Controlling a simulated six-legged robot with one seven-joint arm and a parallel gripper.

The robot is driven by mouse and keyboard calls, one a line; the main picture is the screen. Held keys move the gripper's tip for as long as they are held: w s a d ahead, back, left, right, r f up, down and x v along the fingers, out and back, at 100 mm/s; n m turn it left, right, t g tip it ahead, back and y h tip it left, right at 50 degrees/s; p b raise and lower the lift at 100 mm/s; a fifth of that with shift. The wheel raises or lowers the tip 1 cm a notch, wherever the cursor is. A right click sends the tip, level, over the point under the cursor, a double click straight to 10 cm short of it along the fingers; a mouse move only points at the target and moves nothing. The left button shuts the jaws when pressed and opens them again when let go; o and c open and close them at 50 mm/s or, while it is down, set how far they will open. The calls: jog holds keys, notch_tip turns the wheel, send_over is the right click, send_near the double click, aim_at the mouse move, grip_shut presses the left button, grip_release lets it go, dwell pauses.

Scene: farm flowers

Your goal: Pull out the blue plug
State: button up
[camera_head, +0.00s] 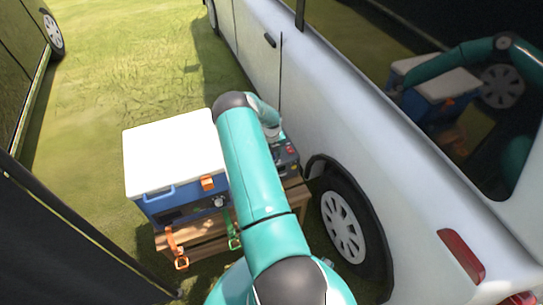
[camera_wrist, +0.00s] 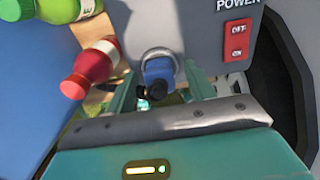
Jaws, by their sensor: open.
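The blue plug (camera_wrist: 160,72) shows in the wrist view, at a round grey metal socket (camera_wrist: 155,54) on the grey power box (camera_wrist: 209,45). A dark round end of the plug faces the camera. My gripper (camera_wrist: 161,84) is open, with one teal finger on each side of the plug. I cannot tell whether either finger touches it. In the head view my arm hides the plug and most of the gripper; part of the power box (camera_head: 288,158) shows to the right of the arm.
A red bottle-like object (camera_wrist: 92,68) and a green one (camera_wrist: 55,10) lie left of the plug. A red OFF/ON switch (camera_wrist: 237,40) is at right. A blue cooler with white lid (camera_head: 172,152) stands on a wooden table (camera_head: 200,245), close beside a white van (camera_head: 385,130).

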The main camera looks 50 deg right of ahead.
jog(key=shift+c, duration=0.4)
grip_shut()
jog(key=shift+r, duration=0.1)
jog(key=shift+r, duration=0.1)
jog(key=shift+r, duration=2.85)
